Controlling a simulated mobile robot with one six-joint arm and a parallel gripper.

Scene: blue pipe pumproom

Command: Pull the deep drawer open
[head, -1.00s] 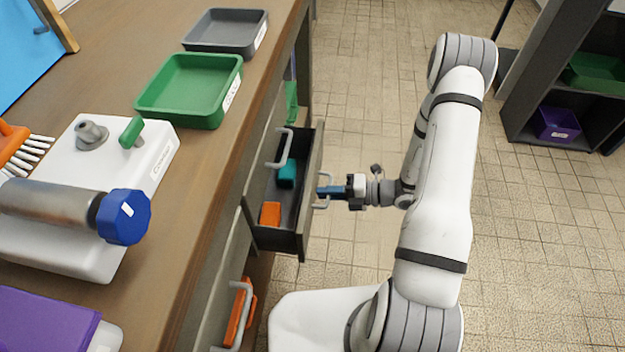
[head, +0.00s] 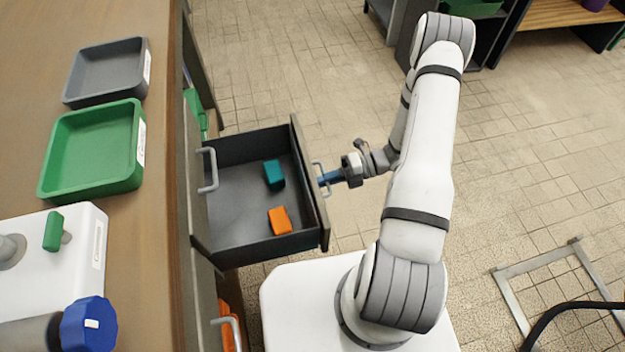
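The deep drawer (head: 235,216) is a dark grey box that stands well out from the cabinet under the wooden worktop. A teal block (head: 273,175) and an orange block (head: 280,220) lie on its floor. Its front panel faces right and carries a grey bar handle (head: 326,188).
The worktop (head: 140,235) at left holds a green tray (head: 95,150), a grey tray (head: 107,72) and a white device with a blue cap (head: 88,325). Another cabinet handle (head: 208,170) shows above the drawer. Tiled floor (head: 300,60) is open behind; a metal floor frame (head: 540,262) lies at right.

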